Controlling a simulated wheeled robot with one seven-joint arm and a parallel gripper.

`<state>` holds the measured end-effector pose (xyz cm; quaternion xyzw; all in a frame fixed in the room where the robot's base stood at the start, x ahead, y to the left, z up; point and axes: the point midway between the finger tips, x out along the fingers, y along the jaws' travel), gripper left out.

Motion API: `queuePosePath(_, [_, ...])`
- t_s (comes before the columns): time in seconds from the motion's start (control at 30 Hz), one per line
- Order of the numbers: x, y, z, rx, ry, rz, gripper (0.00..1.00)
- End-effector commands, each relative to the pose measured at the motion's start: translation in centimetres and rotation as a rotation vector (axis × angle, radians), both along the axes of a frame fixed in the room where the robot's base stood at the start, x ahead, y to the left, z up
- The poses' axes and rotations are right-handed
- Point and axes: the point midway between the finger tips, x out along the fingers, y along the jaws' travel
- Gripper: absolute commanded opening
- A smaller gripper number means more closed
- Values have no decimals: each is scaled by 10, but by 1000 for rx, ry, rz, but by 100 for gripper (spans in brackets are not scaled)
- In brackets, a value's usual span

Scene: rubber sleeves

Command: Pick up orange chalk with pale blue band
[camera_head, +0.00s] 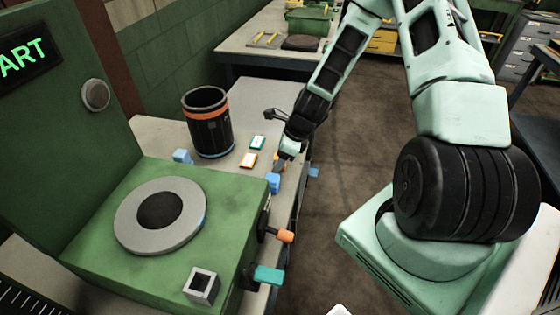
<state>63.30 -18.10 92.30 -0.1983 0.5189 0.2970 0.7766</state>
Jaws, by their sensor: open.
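A small orange piece (278,156) shows at the worktop's right edge, mostly hidden by my gripper. It may be the orange chalk, but I cannot make out a pale blue band on it. My gripper (283,161) is low over that edge, right at the orange piece. Its jaws are open, and the fingertips are small and partly hidden. I cannot tell whether they touch the piece or stand around it.
A blue block (273,183), an orange-and-white block (248,160), a teal-and-white block (258,142) and a black cup (208,125) stand nearby. A green machine (120,258) with a round plate (185,228) fills the front left. Open floor (345,200) lies right.

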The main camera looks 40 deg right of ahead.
Motion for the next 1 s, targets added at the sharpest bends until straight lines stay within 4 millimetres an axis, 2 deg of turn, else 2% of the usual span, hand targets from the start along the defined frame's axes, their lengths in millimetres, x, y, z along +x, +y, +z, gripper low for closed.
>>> queuePosePath(0.07, [0, 0, 0, 0, 0, 0, 58])
queuePosePath(0.23, [0, 0, 0, 0, 0, 0, 11])
queuePosePath(0.27, [0, 0, 0, 0, 0, 0, 8])
queuePosePath(0.67, [0, -1, 5, -2, -1, 0, 9])
queuePosePath(0.83, [1, -1, 19, -3, -2, 1, 9])
queuePosePath(1.0, [1, -1, 46, -6, -5, 1, 9])
